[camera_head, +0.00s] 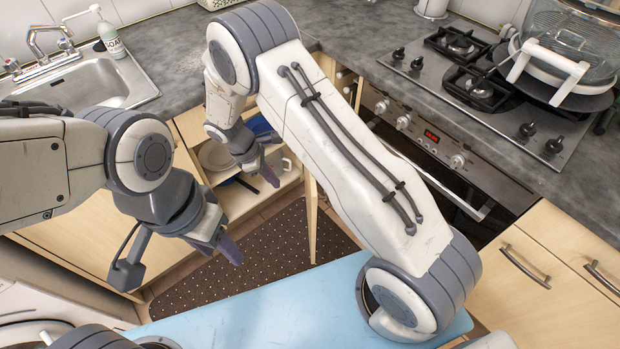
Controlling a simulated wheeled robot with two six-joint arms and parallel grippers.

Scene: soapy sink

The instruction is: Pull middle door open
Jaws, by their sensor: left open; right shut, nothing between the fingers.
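The middle door (311,222) is a light wood panel below the counter corner. It stands swung out, seen almost edge-on, and the cabinet (237,203) to its left is open to view. My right gripper (262,178) is shut and empty in front of the cabinet opening, left of the door and apart from it. My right arm hides the door's top and hinge area. My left gripper (226,246) is open and empty, lower left of the opening, above the dotted mat. No door handle is clearly visible.
The cabinet holds a round pale dish (214,156), a white cup (287,164) and something blue (260,127). A dark dotted mat (275,243) covers the floor. The oven (440,165) and hob (465,75) are right; the sink (85,85) and soap bottle (111,40) are left.

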